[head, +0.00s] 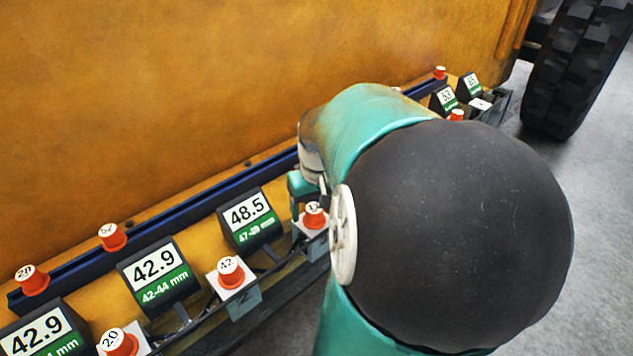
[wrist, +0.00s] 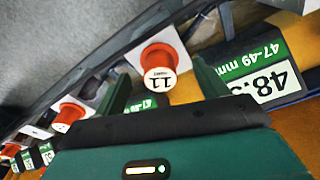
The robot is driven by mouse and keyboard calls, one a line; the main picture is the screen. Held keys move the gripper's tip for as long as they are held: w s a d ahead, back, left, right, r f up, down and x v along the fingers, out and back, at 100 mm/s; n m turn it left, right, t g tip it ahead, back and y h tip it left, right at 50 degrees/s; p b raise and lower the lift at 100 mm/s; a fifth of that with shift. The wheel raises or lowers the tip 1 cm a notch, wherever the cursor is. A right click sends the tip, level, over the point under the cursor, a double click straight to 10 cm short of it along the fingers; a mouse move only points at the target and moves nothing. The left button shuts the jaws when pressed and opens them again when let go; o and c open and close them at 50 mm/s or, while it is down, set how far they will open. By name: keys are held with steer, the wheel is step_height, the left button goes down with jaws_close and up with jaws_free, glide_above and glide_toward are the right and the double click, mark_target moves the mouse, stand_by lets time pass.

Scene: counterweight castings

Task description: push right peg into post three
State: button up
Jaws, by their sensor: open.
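An orange peg with a white cap (head: 315,217) stands at the white-topped post (head: 318,245) right of the post marked 2. That third post's number is hidden. In the wrist view the peg (wrist: 160,62) has a cap that seems to read 11, and it stands on the white top plate. My gripper (wrist: 160,85) is open, one finger on either side of this peg, with gaps showing. In the head view my gripper (head: 309,192) is partly hidden by my arm, just above and behind the peg. How deep the peg sits is unclear.
A 48.5 display block (head: 250,220) and a 42.9 block (head: 158,278) stand behind the posts. Another peg (head: 231,273) is on post 2. Pegs 52 (head: 112,237) and 20 (head: 32,280) stand along the blue rail (head: 190,223). The orange casting wall (head: 200,80) rises behind.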

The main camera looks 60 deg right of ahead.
mark_target(318, 214)
step_height(318, 214, up, 12)
steer(key=s, duration=0.1)
steer(key=shift+s+a, duration=0.15)
steer(key=shift+a, duration=0.2)
steer(key=shift+f, duration=0.1)
